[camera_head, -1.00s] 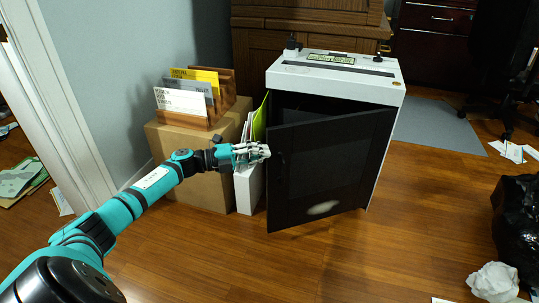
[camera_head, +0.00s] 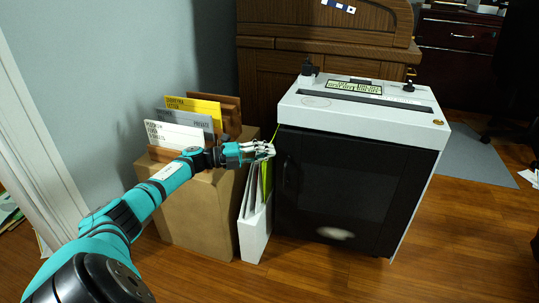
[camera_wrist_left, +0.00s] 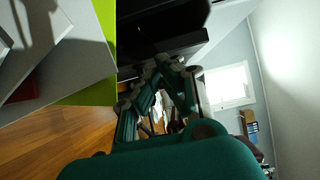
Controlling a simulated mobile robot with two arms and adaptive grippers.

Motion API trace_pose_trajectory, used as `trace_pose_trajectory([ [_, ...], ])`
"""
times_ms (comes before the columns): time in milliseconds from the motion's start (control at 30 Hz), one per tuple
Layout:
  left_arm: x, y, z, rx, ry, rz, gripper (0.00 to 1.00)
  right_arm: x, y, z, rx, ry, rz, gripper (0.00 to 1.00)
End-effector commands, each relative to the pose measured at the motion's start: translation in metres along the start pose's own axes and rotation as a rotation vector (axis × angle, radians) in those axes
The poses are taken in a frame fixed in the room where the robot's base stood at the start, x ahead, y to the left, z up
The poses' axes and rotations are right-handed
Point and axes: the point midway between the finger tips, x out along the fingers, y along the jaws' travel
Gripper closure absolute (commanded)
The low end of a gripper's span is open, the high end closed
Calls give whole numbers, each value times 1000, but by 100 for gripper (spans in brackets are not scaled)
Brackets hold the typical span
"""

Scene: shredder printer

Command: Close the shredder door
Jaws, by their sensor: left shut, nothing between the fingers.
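The shredder (camera_head: 365,95) is a white-topped cabinet with a dark front door (camera_head: 340,195). In the head view the door looks flush or nearly flush with the cabinet front; I cannot tell if a thin gap is left. Its handle (camera_head: 290,172) is on the left side of the door. My left gripper (camera_head: 271,149) is shut and empty, its fingertips at the door's upper left edge, touching or very close. In the left wrist view my gripper fingers (camera_wrist_left: 172,68) show close to the dark shredder surface (camera_wrist_left: 160,35). My right gripper is out of view.
A cardboard box (camera_head: 200,215) with a wooden file holder stands left of the shredder. A white file holder (camera_head: 254,230) with papers stands in the narrow space between them. The floor in front is clear.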

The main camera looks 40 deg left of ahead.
Motion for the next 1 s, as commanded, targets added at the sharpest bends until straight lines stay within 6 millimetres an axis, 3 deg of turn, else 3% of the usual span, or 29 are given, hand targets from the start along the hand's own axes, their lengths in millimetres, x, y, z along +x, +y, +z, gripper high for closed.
trace_pose_trajectory([
  [467,0,-7,0,1,1,1,100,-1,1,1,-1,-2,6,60],
  [800,0,-69,0,3,2,1,100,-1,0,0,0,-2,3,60],
  [1000,0,-94,0,2,1,1,100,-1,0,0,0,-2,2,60],
])
